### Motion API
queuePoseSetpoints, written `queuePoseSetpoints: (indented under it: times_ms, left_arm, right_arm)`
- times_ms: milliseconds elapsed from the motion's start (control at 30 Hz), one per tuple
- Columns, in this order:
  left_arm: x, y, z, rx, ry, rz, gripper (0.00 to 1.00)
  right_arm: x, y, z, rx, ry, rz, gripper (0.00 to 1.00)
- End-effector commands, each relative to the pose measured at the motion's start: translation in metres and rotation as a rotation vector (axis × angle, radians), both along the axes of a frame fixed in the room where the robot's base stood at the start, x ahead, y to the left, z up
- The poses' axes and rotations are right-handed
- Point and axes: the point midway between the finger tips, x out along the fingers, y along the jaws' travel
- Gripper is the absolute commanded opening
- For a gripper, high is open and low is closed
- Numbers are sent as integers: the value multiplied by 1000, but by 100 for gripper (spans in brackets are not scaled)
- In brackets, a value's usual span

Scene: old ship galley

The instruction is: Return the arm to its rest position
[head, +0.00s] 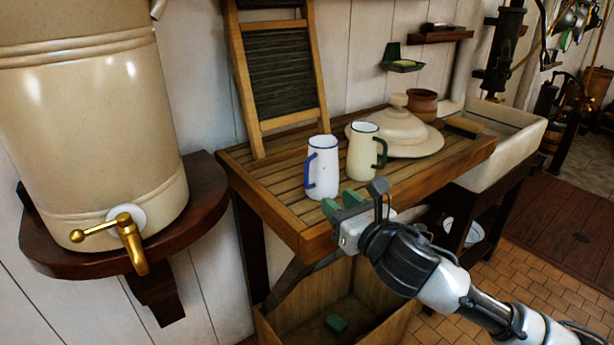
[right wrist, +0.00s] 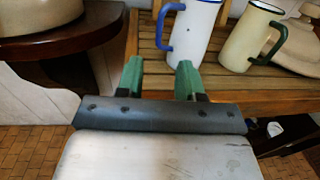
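My right gripper (head: 341,207) is at the front edge of the slatted wooden table, beside the mugs and touching neither as far as I can see. In the right wrist view its two green fingers (right wrist: 158,80) stand apart with nothing between them. A white mug with a blue handle (head: 322,168) stands upright just beyond the fingers. A cream mug with a dark green handle (head: 363,152) stands upright to its right. Both mugs also show in the right wrist view, the white one (right wrist: 193,30) and the cream one (right wrist: 245,42). My left gripper is in neither view.
A large beige dispenser with a brass tap (head: 90,120) stands on a dark shelf (head: 205,205) at left. The table (head: 270,195) also holds a washboard (head: 283,70), a lidded cream dish (head: 398,130) and a brown pot (head: 422,103). A wooden bin (head: 290,325) is below.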

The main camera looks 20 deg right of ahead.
Motion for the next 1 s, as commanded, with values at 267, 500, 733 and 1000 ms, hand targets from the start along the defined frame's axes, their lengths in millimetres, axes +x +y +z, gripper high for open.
queuePoseSetpoints:
  times_ms: [267,500,733,1000]
  left_arm:
    - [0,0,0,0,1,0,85]
    - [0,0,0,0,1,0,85]
    - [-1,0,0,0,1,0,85]
    - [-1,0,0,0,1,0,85]
  right_arm:
    - [-14,7,-36,294,166,-49,37]
    - [-70,11,-126,1077,555,-345,37]
    - [-150,7,-202,1802,765,-861,37]
    - [-235,2,-250,2319,679,-1479,37]
